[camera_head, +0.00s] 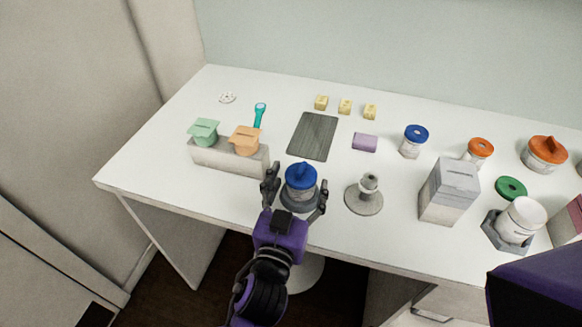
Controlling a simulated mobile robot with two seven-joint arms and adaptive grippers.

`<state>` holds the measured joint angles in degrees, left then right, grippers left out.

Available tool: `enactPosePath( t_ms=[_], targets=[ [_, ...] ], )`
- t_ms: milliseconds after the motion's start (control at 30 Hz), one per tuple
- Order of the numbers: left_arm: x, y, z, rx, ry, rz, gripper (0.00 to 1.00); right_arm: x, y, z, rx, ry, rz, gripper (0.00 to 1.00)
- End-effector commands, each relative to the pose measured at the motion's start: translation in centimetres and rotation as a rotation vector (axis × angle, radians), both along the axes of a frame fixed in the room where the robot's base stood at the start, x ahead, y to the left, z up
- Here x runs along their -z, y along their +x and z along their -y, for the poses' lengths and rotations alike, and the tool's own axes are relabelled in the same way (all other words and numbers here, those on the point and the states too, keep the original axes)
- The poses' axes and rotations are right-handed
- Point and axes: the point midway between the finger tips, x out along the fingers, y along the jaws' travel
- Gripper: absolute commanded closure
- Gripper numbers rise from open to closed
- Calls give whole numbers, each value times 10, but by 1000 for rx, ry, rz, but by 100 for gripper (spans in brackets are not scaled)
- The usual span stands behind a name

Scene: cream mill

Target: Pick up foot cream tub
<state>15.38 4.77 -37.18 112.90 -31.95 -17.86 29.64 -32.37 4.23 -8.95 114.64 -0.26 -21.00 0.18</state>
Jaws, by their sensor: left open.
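A tub with a blue pointed lid (300,177) and a grey body stands near the front edge of the white table. I cannot read a label on it, so I cannot tell whether it is the foot cream tub. My left gripper (295,196) is open, with one finger on each side of this tub; I cannot tell if they touch it. Another tub with an orange pointed lid (545,152) stands at the far right. My right gripper is not in view; a purple part of mine fills the lower right corner.
A grey stand (363,198) is close right of the gripper. A grey block (228,157) with green and orange pieces is left. A grey box (449,190), a blue-ringed jar (413,141) and a white tub (522,219) stand right. A dark mat (313,136) lies behind.

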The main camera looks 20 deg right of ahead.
Motion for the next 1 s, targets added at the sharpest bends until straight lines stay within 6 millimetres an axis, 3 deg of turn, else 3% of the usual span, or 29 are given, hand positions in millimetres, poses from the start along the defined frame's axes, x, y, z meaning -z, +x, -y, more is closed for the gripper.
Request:
enactPosePath(
  t_ms=[300,800,1000],
  targets=[
    [2,5,3,0,1,-2,30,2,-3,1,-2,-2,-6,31],
    [1,5,3,0,0,-2,96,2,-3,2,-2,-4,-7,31],
    [1,5,3,0,-1,-1,98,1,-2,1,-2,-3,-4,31]
  ],
)
